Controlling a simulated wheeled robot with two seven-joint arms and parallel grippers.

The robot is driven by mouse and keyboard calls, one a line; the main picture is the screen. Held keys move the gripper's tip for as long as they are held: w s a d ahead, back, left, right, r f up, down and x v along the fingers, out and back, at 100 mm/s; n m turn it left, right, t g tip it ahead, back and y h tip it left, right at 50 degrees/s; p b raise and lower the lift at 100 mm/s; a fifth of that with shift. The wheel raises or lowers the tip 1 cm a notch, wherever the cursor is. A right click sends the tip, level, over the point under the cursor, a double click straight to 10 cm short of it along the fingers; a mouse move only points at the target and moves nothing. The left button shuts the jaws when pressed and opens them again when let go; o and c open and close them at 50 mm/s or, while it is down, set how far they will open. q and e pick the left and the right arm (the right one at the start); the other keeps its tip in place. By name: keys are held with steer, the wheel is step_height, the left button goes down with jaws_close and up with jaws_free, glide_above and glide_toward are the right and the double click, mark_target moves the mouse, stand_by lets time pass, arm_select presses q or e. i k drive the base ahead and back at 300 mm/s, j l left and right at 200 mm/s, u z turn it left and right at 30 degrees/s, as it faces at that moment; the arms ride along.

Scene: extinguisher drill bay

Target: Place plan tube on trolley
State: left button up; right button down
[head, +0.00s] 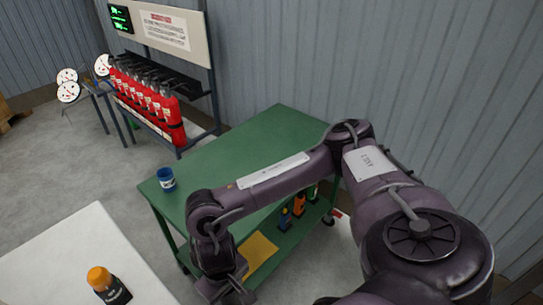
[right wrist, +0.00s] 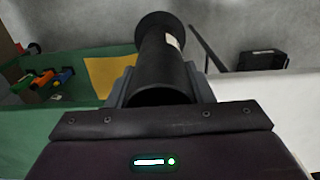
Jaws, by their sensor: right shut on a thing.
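My right gripper (right wrist: 160,92) is shut on the plan tube (right wrist: 160,55), a black cylinder with a flared far end and a pale label. In the right wrist view the tube points away from the gripper, between its two fingers. In the head view my right wrist is low in the middle, in front of the trolley's near side, and the tube cannot be made out there. The green trolley (head: 240,148) has a bare upper deck, apart from a blue cup (head: 166,179) at its left corner. My left gripper is not in view.
The trolley's lower shelf holds a yellow sheet (head: 260,252) and several small coloured items (head: 299,204). A white table (head: 65,255) with an orange-capped bottle (head: 107,285) stands at lower left. Red extinguishers (head: 150,100) stand in a rack behind. A corrugated wall borders the right.

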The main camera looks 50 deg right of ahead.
mark_target(256, 164)
steer(key=l, duration=0.75)
steer(key=k+l, duration=0.1)
steer(key=l, duration=0.65)
steer(key=k+l+u, duration=0.1)
steer(key=l, duration=0.7)
